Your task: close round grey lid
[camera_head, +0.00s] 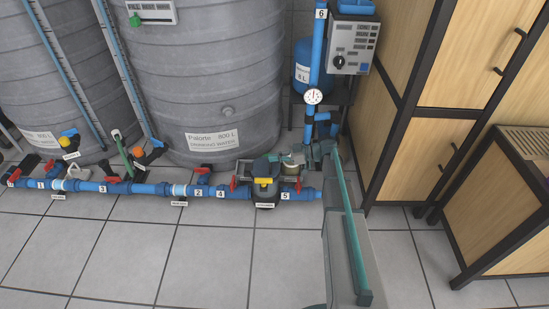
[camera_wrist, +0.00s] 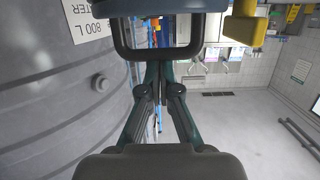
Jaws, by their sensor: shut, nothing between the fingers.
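A dark grey rounded pump unit with a yellow part (camera_head: 265,191) sits in the blue pipe line on the floor in the head view. I cannot tell a round grey lid apart from it there. My gripper (camera_head: 263,167) is small and partly hidden, low over this unit. In the wrist view my gripper (camera_wrist: 158,82) is shut and its fingers meet with nothing between them. A black rectangular loop (camera_wrist: 122,38) and a dark rounded piece show just beyond the fingertips. A yellow block (camera_wrist: 245,22) is at upper right. Whether the fingers touch anything is unclear.
Large grey tanks (camera_head: 200,70) stand behind the pipe line (camera_head: 150,188), which carries several red-handled valves. A blue riser with a gauge (camera_head: 313,96) and a control box (camera_head: 354,47) stand behind. Wooden cabinets (camera_head: 460,50) are on the right. Tiled floor in front is free.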

